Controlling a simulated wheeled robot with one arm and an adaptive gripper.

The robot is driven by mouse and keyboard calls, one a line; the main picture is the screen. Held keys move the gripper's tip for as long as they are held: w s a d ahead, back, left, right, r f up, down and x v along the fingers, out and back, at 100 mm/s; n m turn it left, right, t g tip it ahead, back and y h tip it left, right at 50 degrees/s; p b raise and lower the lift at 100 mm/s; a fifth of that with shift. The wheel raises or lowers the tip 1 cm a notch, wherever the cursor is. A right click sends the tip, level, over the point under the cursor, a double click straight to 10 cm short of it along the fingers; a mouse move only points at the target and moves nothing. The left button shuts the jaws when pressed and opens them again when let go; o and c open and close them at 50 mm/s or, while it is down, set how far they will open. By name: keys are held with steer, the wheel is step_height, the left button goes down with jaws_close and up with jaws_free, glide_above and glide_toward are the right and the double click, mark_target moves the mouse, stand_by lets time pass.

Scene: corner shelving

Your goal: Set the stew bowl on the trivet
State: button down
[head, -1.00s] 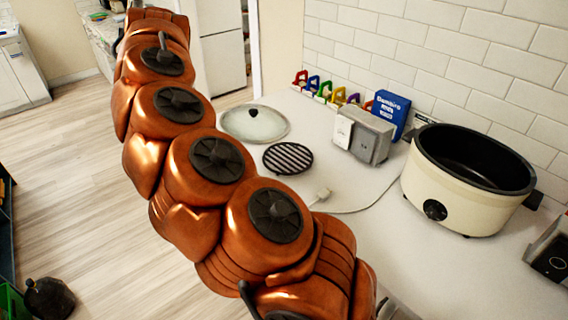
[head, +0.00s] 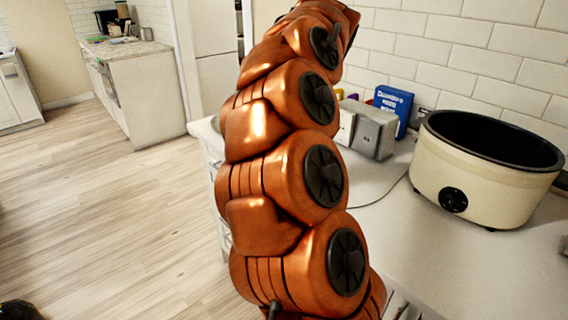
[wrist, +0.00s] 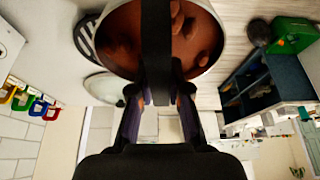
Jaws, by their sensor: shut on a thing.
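The stew bowl, with a pale rim (wrist: 214,44), is at the top of the wrist view. It holds reddish-brown stew (wrist: 120,42) with lumps in it. My gripper (wrist: 158,88) is shut on the bowl's near side, and a dark finger crosses in front of the stew. The round black slatted trivet (wrist: 84,36) shows in the wrist view just left of the bowl, partly covered by it. I cannot tell the height of the bowl above the counter. In the head view my arm hides the trivet, and the gripper and bowl are out of sight.
A glass lid (wrist: 104,89) lies beside the trivet. A cream slow cooker (head: 480,178), a grey appliance (head: 374,135) and a blue box (head: 393,108) stand on the white counter (head: 425,250). A dark shelf (wrist: 262,84) stands off the counter.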

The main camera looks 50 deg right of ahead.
steer(key=shift+s+d+f, duration=0.2)
steer(key=shift+s+f, duration=0.05)
steer(key=shift+s, duration=0.1)
steer(key=shift+d, duration=0.15)
steer(key=shift+w+d+f+p, duration=0.1)
steer(key=shift+w+d+f, duration=0.7)
steer(key=shift+w+d, duration=1.05)
steer(key=shift+w+d+f+p, duration=0.15)
steer(key=shift+w+d+f, duration=0.6)
steer(key=shift+w+d, duration=1.05)
steer(key=shift+w+d+f+p, duration=0.1)
steer(key=shift+w+d+f, duration=0.95)
steer(key=shift+w, duration=1.3)
steer(key=shift+d+r, duration=0.1)
steer(key=shift+d, duration=0.15)
steer(key=shift+w, duration=0.1)
steer(key=shift+r, duration=0.1)
steer(key=shift+p, duration=0.6)
